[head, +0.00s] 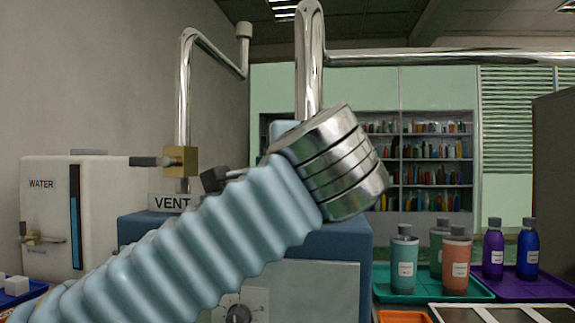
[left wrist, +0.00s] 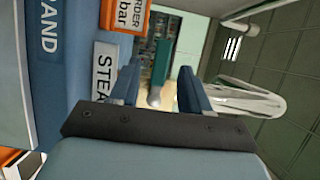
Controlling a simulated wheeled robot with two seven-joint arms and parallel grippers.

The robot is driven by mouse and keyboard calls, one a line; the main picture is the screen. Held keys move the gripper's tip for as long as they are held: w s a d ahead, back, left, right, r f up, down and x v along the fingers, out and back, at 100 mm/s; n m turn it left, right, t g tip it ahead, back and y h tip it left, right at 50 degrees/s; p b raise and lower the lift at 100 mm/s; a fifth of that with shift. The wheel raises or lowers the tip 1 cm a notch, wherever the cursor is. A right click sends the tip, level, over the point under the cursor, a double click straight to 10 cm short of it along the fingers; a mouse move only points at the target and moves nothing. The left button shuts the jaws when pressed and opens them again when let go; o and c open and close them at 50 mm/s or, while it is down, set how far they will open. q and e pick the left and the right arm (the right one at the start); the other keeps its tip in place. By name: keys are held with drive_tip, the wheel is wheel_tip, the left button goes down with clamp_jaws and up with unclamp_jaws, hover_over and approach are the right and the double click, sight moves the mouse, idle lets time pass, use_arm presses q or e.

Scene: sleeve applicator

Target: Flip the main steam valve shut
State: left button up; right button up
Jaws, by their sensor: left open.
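A teal bar like a lever handle (left wrist: 160,62) with a pale rounded end shows between the fingers of my left gripper (left wrist: 158,72) in the left wrist view. The fingers stand apart on either side of it, and I cannot tell whether they touch it. A white label reading "STEA" (left wrist: 104,70) is beside the left finger on the blue housing (left wrist: 72,72). In the head view, my ribbed sleeved left arm and its metal cuff cover the steam valve area and the gripper. My right gripper is in neither view.
A vertical chrome pipe (head: 309,80) rises behind my cuff. A brass vent valve (head: 180,160) stands left above a "VENT" label (head: 171,203). A white water tank (head: 102,210) is far left. Bottles on a teal tray (head: 478,292) and a purple tray (head: 550,289) stand right.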

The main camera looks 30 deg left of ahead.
use_arm(q)
drive_tip(key=v, duration=0.9)
